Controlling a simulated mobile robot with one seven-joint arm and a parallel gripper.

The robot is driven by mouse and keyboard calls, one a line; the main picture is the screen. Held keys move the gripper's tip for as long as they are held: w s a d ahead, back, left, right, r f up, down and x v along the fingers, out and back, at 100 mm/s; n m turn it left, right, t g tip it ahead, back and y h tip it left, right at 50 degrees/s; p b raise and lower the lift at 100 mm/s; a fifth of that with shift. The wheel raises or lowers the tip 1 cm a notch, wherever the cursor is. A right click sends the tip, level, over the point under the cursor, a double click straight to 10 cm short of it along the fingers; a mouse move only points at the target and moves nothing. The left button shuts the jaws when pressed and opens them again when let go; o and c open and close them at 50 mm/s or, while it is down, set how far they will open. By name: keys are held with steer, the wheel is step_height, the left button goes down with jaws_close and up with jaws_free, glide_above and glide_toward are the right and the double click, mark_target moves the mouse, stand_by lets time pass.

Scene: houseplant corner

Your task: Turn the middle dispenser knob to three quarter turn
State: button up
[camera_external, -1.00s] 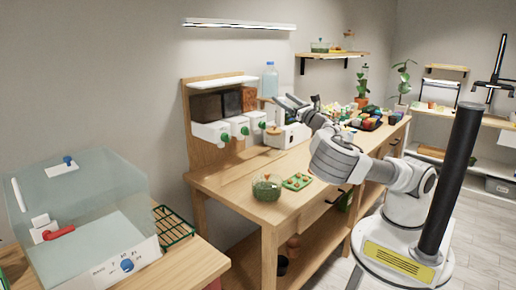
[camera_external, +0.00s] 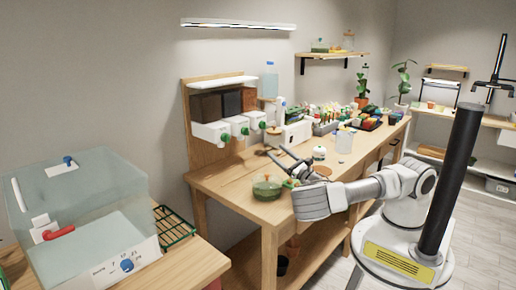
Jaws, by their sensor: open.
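The dispenser (camera_external: 222,104) stands on the back left of the wooden bench, with three bins over white boxes. Each white box has a green knob on its front. The middle dispenser knob (camera_external: 245,131) sits between the left knob (camera_external: 225,137) and the right knob (camera_external: 262,125); its turn angle is too small to read. My gripper (camera_external: 273,152) is open and empty. It is over the bench, lower than the knobs and to the right of the middle one, apart from it.
A glass bowl with green contents (camera_external: 267,187) stands near the bench's front left, close to my arm. A white-labelled jar (camera_external: 319,153) and a clear pitcher (camera_external: 345,140) stand to the right. A clear box (camera_external: 85,200) is on the left table.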

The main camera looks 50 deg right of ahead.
mark_target(246, 131)
steer(key=f+p+x, duration=0.1)
steer(key=x, duration=1.5)
steer(key=shift+w+f+p, duration=0.2)
steer(key=shift+w+p, duration=0.15)
steer(key=shift+w, duration=0.35)
jaws_close()
